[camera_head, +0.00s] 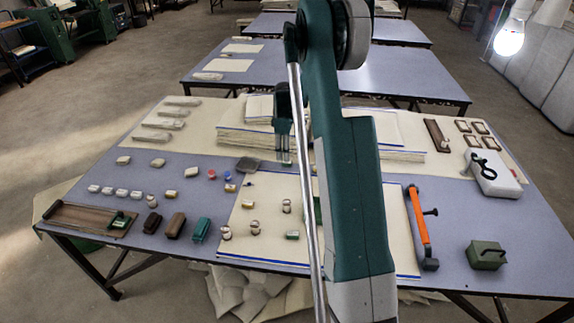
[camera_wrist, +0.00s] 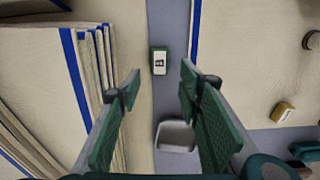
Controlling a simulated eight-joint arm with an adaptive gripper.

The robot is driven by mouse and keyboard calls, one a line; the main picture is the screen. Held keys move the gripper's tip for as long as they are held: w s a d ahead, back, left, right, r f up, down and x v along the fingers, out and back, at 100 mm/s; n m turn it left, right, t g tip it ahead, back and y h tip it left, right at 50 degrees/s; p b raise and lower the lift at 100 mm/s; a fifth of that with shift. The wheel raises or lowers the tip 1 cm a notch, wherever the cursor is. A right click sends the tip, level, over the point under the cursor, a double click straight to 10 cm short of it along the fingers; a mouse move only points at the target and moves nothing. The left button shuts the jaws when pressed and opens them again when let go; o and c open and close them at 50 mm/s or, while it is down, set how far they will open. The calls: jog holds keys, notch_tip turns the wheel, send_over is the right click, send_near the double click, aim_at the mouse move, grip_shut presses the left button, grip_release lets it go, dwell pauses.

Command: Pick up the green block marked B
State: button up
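A small green block (camera_wrist: 158,61) with a white label and a dark mark too small to read surely lies on the grey-blue tabletop in the wrist view. It lies in the strip between a cloth stack and a blue-edged cloth. My gripper (camera_wrist: 157,88) is open, its two green fingers wide apart with nothing between the tips. The block shows just beyond the fingertips, roughly centred in the gap, and appears untouched. In the head view my gripper (camera_head: 286,158) points down in front of the cloth stacks. I cannot make out the block there; my arm covers part of that area.
A grey tray (camera_wrist: 175,136) lies near the fingers in the wrist view. Stacked cloths (camera_wrist: 40,85) stand at left; a flat cloth (camera_wrist: 235,60) lies at right with a tan block (camera_wrist: 283,112). An orange-handled tool (camera_head: 418,225) and green box (camera_head: 486,256) lie at the table's right.

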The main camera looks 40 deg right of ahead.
aim_at(287, 163)
jog(key=shift+d+f+b, duration=0.1)
jog(key=shift+f+b, duration=0.75)
jog(key=shift+f, duration=1.75)
jog(key=c, duration=0.8)
